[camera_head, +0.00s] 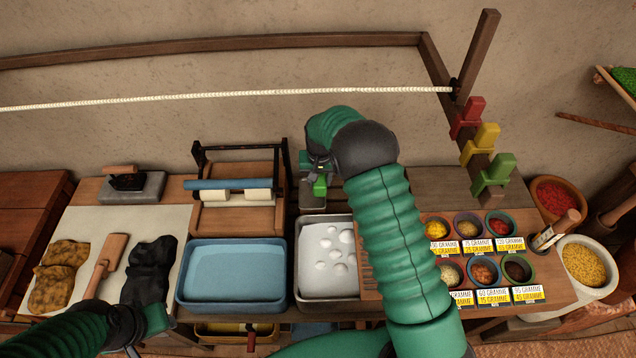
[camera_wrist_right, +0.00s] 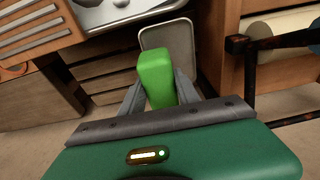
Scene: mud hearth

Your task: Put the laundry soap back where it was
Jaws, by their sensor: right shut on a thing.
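The laundry soap (camera_wrist_right: 155,78) is a bright green block, held upright between the fingers of my right gripper (camera_wrist_right: 160,98) in the right wrist view. A shallow grey dish (camera_wrist_right: 181,42) lies just beyond and below it, between the metal basin and the roller frame. In the head view the soap (camera_head: 320,187) shows as a small green patch over the dish (camera_head: 312,208), with my right arm partly covering the spot. I cannot tell whether the soap touches the dish. My left gripper is at the lower left by the white cloth; its fingers do not show clearly.
A blue basin (camera_head: 232,243) and a foamy grey basin (camera_head: 298,290) stand in front of the dish. The roller frame (camera_head: 281,185) is close on the left. Spice bowls (camera_head: 469,226) stand on the right. A rope (camera_head: 230,97) crosses above, ending at a post with coloured clothespins (camera_head: 480,143).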

